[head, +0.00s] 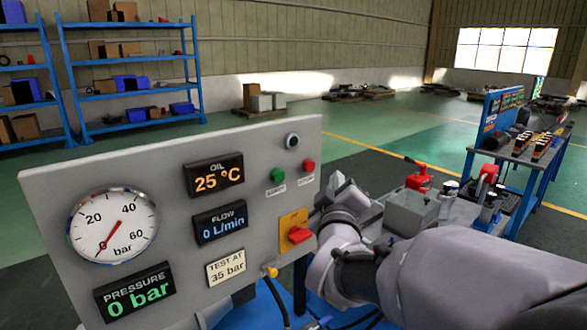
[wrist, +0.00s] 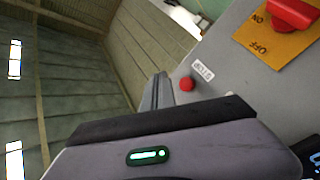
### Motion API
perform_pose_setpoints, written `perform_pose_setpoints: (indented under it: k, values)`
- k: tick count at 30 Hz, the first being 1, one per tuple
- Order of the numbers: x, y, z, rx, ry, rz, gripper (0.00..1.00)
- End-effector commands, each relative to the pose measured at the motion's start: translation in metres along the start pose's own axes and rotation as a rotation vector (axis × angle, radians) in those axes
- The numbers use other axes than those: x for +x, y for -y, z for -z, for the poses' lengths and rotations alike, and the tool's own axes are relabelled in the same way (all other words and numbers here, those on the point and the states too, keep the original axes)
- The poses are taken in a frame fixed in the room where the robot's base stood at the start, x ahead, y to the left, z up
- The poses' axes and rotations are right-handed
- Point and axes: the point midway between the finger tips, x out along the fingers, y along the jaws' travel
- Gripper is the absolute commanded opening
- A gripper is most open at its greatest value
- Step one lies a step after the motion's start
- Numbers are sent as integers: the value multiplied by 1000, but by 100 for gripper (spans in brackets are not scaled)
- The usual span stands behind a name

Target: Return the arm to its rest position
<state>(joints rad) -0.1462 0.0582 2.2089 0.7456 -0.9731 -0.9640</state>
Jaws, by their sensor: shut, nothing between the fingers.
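My gripper (head: 338,184) shows in the head view just right of the grey control panel (head: 145,150), at the end of my arm, which reaches in from the lower right. In the wrist view its fingers (wrist: 158,90) are together and hold nothing. They point up past the panel's red button (wrist: 187,84); whether they touch the panel I cannot tell. The red switch (head: 299,235) sits on a yellow plate on the panel. It also shows at the top right of the wrist view (wrist: 291,12).
The panel carries a pressure gauge (head: 112,226) near 0 and displays reading 0 bar, 25 °C and 0 L/min. Behind my arm is a bench with a grey box (head: 410,212) and red-handled parts. Another blue bench (head: 545,160) stands right. Open floor lies behind.

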Motion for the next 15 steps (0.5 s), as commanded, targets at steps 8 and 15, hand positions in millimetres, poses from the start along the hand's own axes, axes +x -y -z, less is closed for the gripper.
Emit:
perform_pose_setpoints:
  k: [8, 15]
  values:
    - [0, 0, 0, 0, 0, 0, 0]
    - [-31, 8, -4, 229, 55, 166, 0]
